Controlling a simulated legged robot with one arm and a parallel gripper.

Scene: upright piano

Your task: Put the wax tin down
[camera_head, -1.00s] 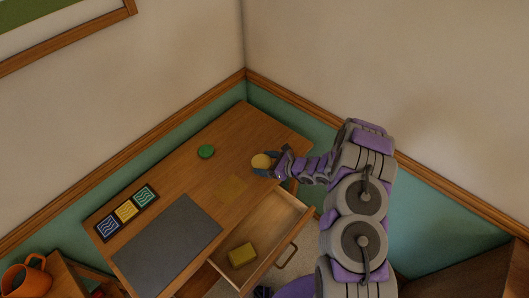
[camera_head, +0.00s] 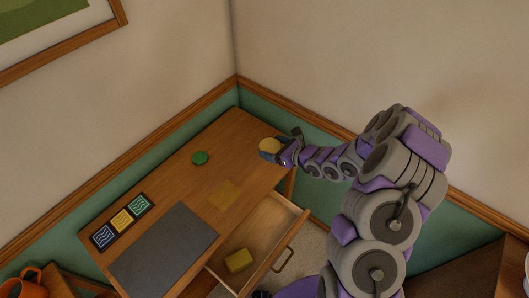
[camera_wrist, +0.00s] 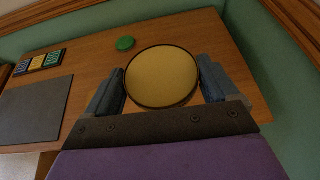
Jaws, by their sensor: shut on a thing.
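The wax tin is a round, flat tin with a yellow top (camera_head: 270,145), seen over the right end of the wooden desk (camera_head: 240,130). In the wrist view, the tin's yellow disc with a dark rim (camera_wrist: 162,77) sits between the two blue-grey fingers. My gripper (camera_head: 279,153) is shut on the tin, and both fingers also show in the wrist view (camera_wrist: 160,84). The tin appears raised above the desktop, but its underside is hidden. A faint yellowish square (camera_head: 224,194) is on the desktop, left of and nearer than the tin.
A green round object (camera_head: 199,158) lies on the desk. A dark mat (camera_head: 163,249) and a strip of three coloured tiles (camera_head: 121,221) are at left. An open drawer (camera_head: 272,228) holds a yellow block (camera_head: 239,260). Walls stand behind the desk.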

